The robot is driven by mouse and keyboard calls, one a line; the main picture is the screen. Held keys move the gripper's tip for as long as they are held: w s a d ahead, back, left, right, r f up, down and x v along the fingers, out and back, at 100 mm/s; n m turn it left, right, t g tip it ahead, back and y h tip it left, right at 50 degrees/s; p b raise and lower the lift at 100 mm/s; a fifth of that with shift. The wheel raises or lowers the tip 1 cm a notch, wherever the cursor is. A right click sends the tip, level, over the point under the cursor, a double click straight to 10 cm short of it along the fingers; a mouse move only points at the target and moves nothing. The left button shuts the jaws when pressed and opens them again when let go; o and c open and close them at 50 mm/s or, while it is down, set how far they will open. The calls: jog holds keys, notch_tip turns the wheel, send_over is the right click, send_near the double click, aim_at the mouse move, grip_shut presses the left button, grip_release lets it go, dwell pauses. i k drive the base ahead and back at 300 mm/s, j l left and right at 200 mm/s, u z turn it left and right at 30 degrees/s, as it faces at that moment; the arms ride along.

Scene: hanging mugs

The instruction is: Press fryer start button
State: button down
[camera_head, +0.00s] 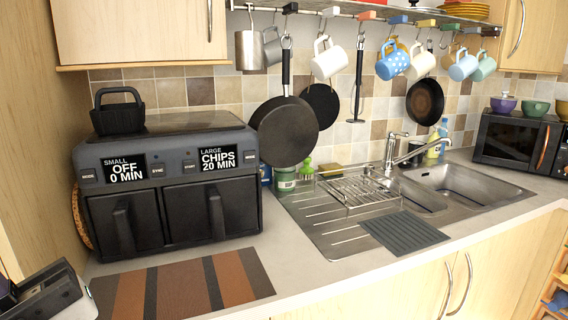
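The black dual-drawer fryer (172,190) stands on the worktop at the left, both drawers shut. Its start button (190,167) is a small dark square between the two displays, just left of the right one. The left display (125,169) reads "SMALL OFF 0 MIN". The right display (217,159) reads "LARGE CHIPS 20 MIN". A sync button (157,171) and two mode buttons sit on the same panel. A grey and black part of my arm or gripper shows at the bottom left corner, below and left of the fryer, apart from the button. Its fingertips cannot be made out.
A black basket (118,111) sits on the fryer. A striped mat (183,286) lies in front of it. Pans (284,131) and several mugs (327,60) hang from the rack to the right. The space directly before the panel looks clear.

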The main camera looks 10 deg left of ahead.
aim_at(189, 165)
jog(key=u, duration=1)
